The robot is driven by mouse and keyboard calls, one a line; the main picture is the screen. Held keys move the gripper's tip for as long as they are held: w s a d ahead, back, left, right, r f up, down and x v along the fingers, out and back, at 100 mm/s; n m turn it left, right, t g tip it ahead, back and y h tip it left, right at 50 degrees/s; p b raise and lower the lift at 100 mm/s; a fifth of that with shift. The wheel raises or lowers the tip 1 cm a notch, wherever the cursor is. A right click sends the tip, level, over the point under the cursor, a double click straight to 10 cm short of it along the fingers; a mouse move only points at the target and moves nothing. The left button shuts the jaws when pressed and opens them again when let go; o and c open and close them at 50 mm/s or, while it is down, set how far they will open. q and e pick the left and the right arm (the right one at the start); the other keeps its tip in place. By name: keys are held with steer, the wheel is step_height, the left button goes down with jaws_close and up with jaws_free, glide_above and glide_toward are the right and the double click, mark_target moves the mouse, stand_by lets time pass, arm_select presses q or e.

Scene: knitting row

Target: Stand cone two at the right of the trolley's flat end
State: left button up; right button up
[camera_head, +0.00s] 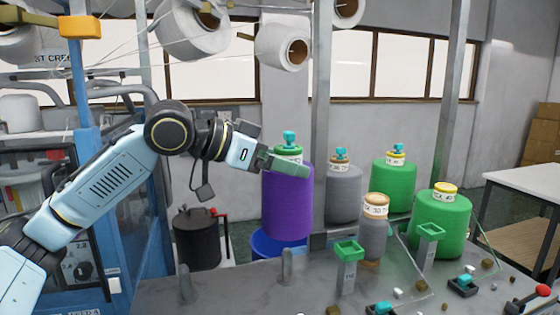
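Several yarn cones stand beyond the grey worktop (225,297). A tall purple cone (287,205) with a green top and teal knob (289,138) is upright at the left of the group. Its lower end is at or over a blue tub (275,246); I cannot tell whether it rests there. My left gripper (285,164) is at the purple cone's neck, with one green finger across its front. The other finger is unclear, so its grip is uncertain. Labels are too small to tell which is cone two. My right gripper is not in view.
Green-topped posts (348,252) (430,232) and a clear panel (405,262) rise nearby. A dark pot (197,240) is at left. A white table (525,182) is at far right.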

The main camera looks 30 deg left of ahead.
arm_select(q)
step_height(320, 180, up, 7)
steer(key=p, duration=0.6)
steer(key=shift+p, duration=0.3)
step_height(320, 180, up, 2)
steer(key=shift+r+p, duration=0.15)
steer(key=shift+p, duration=0.5)
steer(key=shift+r, duration=1.35)
